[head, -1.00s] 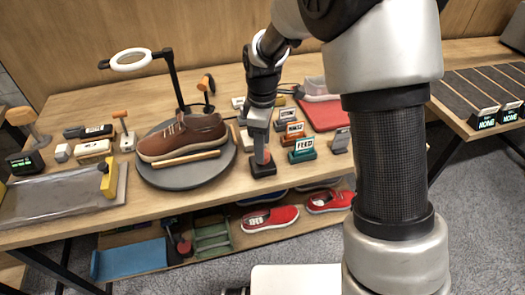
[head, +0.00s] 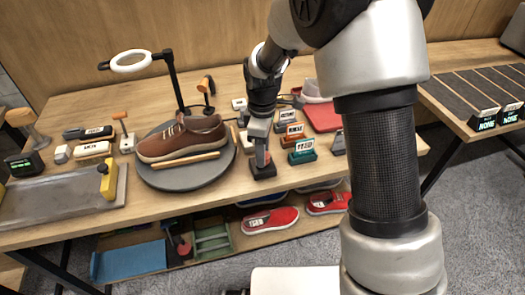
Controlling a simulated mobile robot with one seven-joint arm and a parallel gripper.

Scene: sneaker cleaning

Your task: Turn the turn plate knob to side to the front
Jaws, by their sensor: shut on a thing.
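The turn plate (head: 185,181) is a round grey disc on the table. A brown sneaker (head: 183,138) lies on it, toe to the left, with a wooden-handled tool (head: 185,160) in front. The turn plate knob (head: 262,168) is on a small dark base just right of the plate; only its reddish lower part shows. My gripper (head: 261,157) points straight down over it and is shut on the knob. The fingers hide most of the knob, so its pointing side cannot be read.
Small labelled blocks (head: 302,151) stand close to the right of my gripper. A ring lamp (head: 131,61) on a post rises behind the plate. A grey tray (head: 60,198) lies at left. Red sneakers (head: 270,219) sit on the lower shelf.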

